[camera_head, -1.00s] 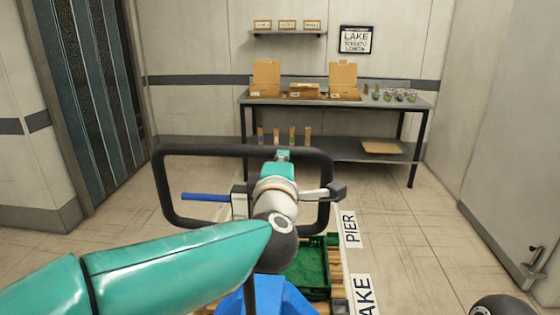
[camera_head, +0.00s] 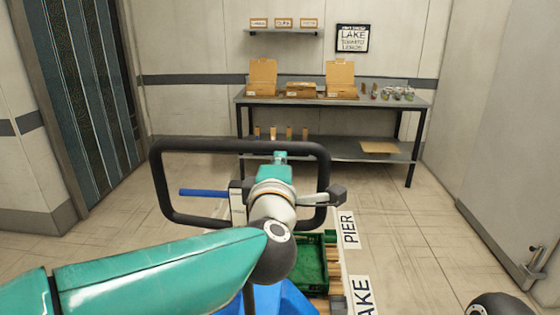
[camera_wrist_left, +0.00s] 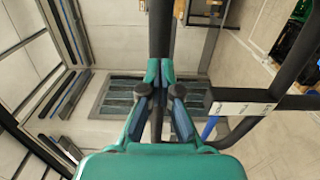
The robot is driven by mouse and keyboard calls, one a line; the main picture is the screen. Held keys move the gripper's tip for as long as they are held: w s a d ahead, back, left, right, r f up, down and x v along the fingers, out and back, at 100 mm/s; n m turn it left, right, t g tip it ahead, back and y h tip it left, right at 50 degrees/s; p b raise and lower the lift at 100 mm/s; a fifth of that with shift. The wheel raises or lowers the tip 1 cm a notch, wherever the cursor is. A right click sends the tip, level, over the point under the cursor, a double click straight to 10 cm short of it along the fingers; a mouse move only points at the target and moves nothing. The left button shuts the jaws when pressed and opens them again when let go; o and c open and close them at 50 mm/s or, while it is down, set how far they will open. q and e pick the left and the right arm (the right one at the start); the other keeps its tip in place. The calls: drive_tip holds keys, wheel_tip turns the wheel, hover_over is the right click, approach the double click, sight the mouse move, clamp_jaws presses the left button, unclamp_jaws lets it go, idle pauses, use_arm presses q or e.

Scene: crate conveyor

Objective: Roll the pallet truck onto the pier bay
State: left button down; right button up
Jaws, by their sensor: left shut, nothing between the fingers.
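The pallet truck's black loop handle (camera_head: 160,185) stands in front of me, with a blue lever (camera_head: 205,193) on its left side. Part of a blue body (camera_head: 270,301) shows below it. A green crate (camera_head: 322,237) sits on wooden slats (camera_head: 335,275) beyond. My left gripper (camera_head: 280,157) is shut at the handle's top bar. In the left wrist view its fingertips (camera_wrist_left: 161,68) are close together against the black bar (camera_wrist_left: 160,30); no load shows between them.
A floor label PIER (camera_head: 349,229) and a partly hidden label ending in AKE (camera_head: 361,297) lie right of the slats. A grey workbench (camera_head: 335,103) with cardboard boxes stands at the back wall. A door (camera_head: 505,150) is at right. Floor between is open.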

use_arm(q)
drive_tip(key=s+b, duration=0.1)
drive_tip(key=s, duration=0.6)
drive_tip(key=shift+s+a, duration=0.25)
drive_tip(key=shift+s, duration=0.15)
drive_tip(key=shift+a, duration=0.1)
